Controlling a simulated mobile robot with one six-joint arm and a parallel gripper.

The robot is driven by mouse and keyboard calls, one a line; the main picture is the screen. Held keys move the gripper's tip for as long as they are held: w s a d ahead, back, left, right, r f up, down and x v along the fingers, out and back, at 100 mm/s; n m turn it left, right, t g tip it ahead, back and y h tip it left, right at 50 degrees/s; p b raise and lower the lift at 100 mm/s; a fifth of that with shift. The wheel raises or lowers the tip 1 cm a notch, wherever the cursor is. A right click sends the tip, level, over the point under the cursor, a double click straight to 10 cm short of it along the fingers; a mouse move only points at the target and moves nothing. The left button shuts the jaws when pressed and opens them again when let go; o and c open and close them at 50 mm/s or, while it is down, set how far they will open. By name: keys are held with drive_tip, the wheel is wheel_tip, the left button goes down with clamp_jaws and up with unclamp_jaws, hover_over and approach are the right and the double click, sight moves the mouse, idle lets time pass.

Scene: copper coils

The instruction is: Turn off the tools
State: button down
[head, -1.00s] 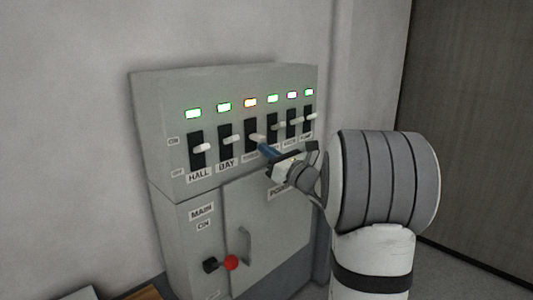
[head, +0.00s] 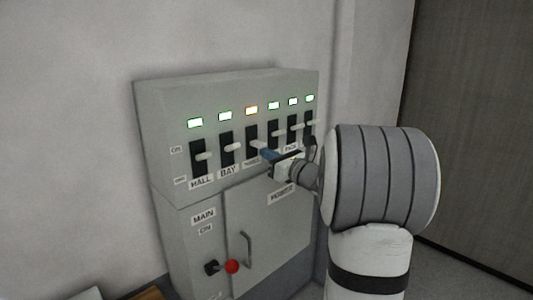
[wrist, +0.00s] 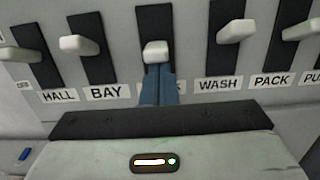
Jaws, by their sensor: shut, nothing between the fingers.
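Neighbouring levers are BAY (wrist: 75,43) on the left and WASH (wrist: 237,30) on the right, both close by. HALL (wrist: 22,54) and PACK (wrist: 303,28) lie further out.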

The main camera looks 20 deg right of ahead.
drive_tip(key=shift+r+g+p, duration=0.5)
drive_tip(key=shift+r+p, duration=0.05)
drive_tip(key=shift+r, duration=0.35)
drive_tip(key=shift+s, duration=0.1)
wheel_tip(320, 180, down, 4)
drive_tip(key=s+b, duration=0.1)
drive_tip(key=b, duration=0.4)
drive_tip(key=r+v, duration=0.1)
drive_tip(key=v, duration=0.9)
drive_tip(key=shift+s+r+b, duration=0.2)
drive_tip(key=shift+r+b, duration=0.1)
drive_tip(key=shift+b, duration=0.1)
drive_tip(key=shift+d, duration=0.15)
